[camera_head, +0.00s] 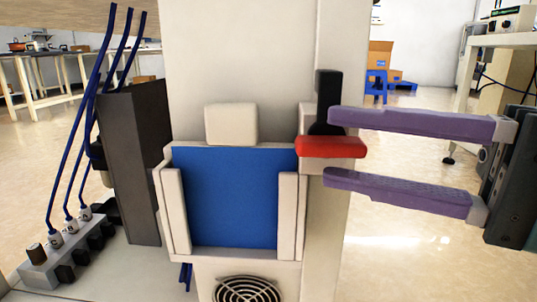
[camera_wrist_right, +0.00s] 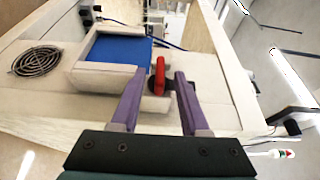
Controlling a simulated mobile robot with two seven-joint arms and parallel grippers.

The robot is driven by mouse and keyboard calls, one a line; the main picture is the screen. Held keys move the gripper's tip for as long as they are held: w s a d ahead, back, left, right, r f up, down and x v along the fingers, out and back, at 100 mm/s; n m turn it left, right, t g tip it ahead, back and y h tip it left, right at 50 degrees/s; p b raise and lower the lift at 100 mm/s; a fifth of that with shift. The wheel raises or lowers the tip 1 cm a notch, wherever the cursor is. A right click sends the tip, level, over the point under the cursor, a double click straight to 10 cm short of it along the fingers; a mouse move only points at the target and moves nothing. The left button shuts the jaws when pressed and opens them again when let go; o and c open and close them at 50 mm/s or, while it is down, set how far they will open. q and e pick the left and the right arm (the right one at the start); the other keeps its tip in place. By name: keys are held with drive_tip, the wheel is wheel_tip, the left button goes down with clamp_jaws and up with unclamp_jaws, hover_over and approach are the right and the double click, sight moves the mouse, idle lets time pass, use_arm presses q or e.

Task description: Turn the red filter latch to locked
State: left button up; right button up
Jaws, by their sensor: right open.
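The red filter latch (camera_head: 331,147) is a short bar lying level at the right edge of the white-framed blue filter panel (camera_head: 236,195). A dark upright piece (camera_head: 326,90) stands just above and behind it. My right gripper (camera_head: 330,146) comes in from the right, open, with one purple finger above the latch and one below it. In the right wrist view the red latch (camera_wrist_right: 160,76) shows between the spread fingers (camera_wrist_right: 159,80), with gaps on both sides. My left gripper is not in view.
A white block (camera_head: 231,124) sits atop the panel frame, and a round fan grille (camera_head: 247,289) lies below it. A dark box (camera_head: 134,160) and blue cables (camera_head: 70,115) stand at left. The floor to the right looks open below my gripper.

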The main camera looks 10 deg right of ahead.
drive_tip(key=shift+x, duration=1.4)
drive_tip(key=shift+s, duration=0.1)
clamp_jaws()
